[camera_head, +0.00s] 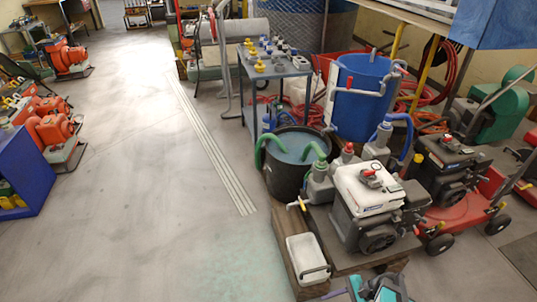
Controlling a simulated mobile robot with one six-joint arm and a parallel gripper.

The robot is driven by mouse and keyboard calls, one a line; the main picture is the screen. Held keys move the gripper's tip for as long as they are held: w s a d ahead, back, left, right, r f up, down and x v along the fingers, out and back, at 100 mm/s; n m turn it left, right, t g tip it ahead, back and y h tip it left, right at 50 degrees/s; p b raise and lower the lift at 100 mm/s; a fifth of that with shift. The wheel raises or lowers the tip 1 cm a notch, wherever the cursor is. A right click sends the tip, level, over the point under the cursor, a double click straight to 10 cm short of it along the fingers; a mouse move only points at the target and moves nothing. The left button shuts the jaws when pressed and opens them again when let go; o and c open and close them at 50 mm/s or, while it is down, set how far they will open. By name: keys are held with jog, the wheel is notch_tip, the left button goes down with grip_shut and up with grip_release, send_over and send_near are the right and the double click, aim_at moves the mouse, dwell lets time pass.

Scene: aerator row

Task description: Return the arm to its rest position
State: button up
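My gripper cannot be made out in the head view. A teal and grey piece (378,289) is cut off by the bottom edge, right of centre. I cannot tell whether it is part of my arm or a machine on the floor. No fingers show on it, and nothing held can be seen.
A white-topped engine pump (368,190) and a white tray (307,258) sit on low wooden platforms. Behind are a black tub (292,160) of water, a blue barrel (360,95) and a grey cart (275,68). Orange machines (55,130) stand left. The middle floor (140,190) is clear.

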jog(key=s+a+r+n+g+h+p, duration=0.2)
jog(key=s+a+r+n+h+p, duration=0.1)
jog(key=s+n, duration=0.3)
jog(key=s+a+r+n+g+h+p, duration=0.3)
jog(key=s+n+h, duration=0.3)
jog(key=n, duration=0.3)
jog(key=shift+s+a+r+g+h, duration=0.15)
jog(key=shift+s+a+g+h, duration=0.15)
jog(key=shift+a, duration=0.1)
jog(key=shift+a, duration=0.15)
dwell(1.0)
